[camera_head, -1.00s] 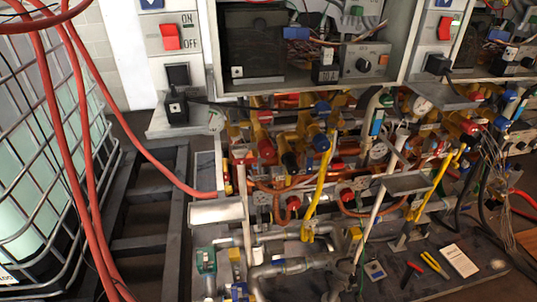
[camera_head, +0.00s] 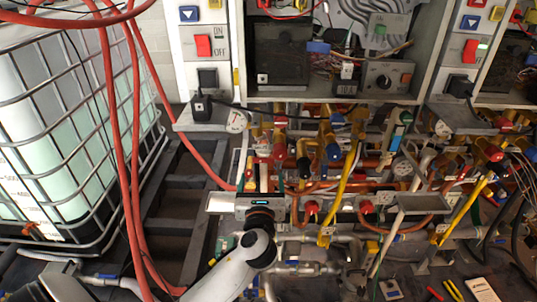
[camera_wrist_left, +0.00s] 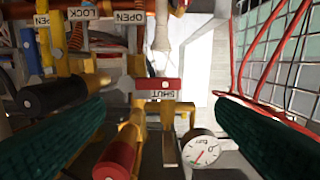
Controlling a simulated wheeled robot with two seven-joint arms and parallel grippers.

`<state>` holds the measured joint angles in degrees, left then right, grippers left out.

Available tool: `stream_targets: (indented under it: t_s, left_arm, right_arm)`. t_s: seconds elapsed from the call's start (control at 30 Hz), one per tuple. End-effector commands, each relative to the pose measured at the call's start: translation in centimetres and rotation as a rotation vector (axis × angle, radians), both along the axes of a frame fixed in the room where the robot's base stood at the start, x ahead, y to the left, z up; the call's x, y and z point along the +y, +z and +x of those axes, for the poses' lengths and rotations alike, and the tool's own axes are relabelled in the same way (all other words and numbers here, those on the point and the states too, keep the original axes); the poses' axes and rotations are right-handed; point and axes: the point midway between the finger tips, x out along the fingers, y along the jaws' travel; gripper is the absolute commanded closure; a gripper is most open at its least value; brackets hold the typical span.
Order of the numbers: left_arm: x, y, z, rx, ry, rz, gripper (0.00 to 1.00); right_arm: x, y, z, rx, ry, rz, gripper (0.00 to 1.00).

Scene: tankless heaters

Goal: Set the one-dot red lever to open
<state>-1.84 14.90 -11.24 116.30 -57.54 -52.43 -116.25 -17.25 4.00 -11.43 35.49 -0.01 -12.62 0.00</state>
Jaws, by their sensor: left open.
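My left gripper (camera_head: 258,203) reaches in from the bottom at the front of the pipework in the head view; its fingertips are hard to make out there. In the left wrist view its two dark green fingers (camera_wrist_left: 163,112) are wide apart, with nothing held. Between them, farther in, is a red lever (camera_wrist_left: 158,84) with a "SHUT" label below it. A red cylindrical grip (camera_wrist_left: 117,157) points towards the camera at the lower middle, and a black one (camera_wrist_left: 52,96) lies at the left. I cannot make out dots on either red part, so which is the one-dot lever is unclear.
A round gauge (camera_wrist_left: 202,149) is close to the right finger in the wrist view. "OPEN" and "LOCK" labels show at the top left. Yellow bars (camera_head: 342,195) and crowded pipes lie right of my gripper. Red hoses (camera_head: 130,150) hang beside a caged tank (camera_head: 70,110) at left.

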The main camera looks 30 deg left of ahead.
Motion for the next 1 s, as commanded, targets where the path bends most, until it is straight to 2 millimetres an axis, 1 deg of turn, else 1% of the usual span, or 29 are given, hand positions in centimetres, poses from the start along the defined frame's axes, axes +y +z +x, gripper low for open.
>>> stream_targets:
  t_s: [0.17,0.4,0.6,0.8,1.0]
  left_arm:
    - [0.9,0.3,1.6,0.001,0.0,0.016,0.21]
    - [3.4,0.3,5.6,0.002,0.001,0.012,0.21]
    - [5.2,0.2,8.6,0.002,0.0,0.011,0.21]
    - [6.1,0.1,10.0,0.002,-0.001,0.009,0.21]
    - [6.2,0.0,10.2,0.002,-0.002,0.009,0.21]
  right_arm:
    - [-0.1,0.4,0.2,-0.002,0.001,-0.001,0.21]
    - [-0.7,1.1,0.2,-0.003,0.004,-0.009,0.21]
    - [-0.8,1.4,0.2,-0.003,0.004,-0.009,0.21]
    - [-0.8,1.5,0.2,-0.003,0.004,-0.01,0.21]
    - [-0.8,1.5,0.2,-0.003,0.004,-0.01,0.21]
